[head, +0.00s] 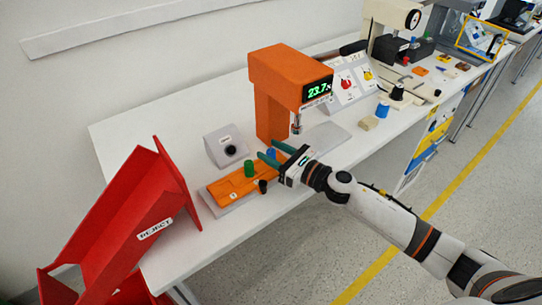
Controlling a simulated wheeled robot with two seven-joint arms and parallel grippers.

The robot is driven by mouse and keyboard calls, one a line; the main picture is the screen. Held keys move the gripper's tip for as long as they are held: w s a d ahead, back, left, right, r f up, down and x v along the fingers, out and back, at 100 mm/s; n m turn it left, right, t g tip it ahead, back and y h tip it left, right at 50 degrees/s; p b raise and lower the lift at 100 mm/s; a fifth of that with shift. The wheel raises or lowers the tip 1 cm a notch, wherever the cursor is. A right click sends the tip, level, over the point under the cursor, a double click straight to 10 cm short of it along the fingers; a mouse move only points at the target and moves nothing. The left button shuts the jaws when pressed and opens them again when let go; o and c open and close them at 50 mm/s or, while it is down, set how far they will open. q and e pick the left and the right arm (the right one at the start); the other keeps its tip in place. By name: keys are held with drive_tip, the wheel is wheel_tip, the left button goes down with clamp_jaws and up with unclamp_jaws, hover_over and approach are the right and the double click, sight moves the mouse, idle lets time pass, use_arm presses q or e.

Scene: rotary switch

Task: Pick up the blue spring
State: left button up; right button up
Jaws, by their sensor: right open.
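The blue spring (271,154) shows as a small blue piece near the right end of the orange tray (229,186), partly hidden by my right gripper. My right gripper (272,151) reaches in from the right, its dark green fingers apart with the blue piece at their tips. I cannot tell whether the fingers touch it. My left gripper is not in view.
A green cylinder (249,168) and a small dark piece (262,187) are at the tray. An orange press (279,77) reading 23.7 stands behind. A grey box with a black knob (227,147) is at the back left. A red reject chute (128,220) is at left.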

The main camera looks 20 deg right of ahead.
drive_tip(key=shift+w+a, duration=0.25)
drive_tip(key=shift+w, duration=0.1)
drive_tip(key=shift+c, duration=0.5)
clamp_jaws()
drive_tip(key=shift+r, duration=0.1)
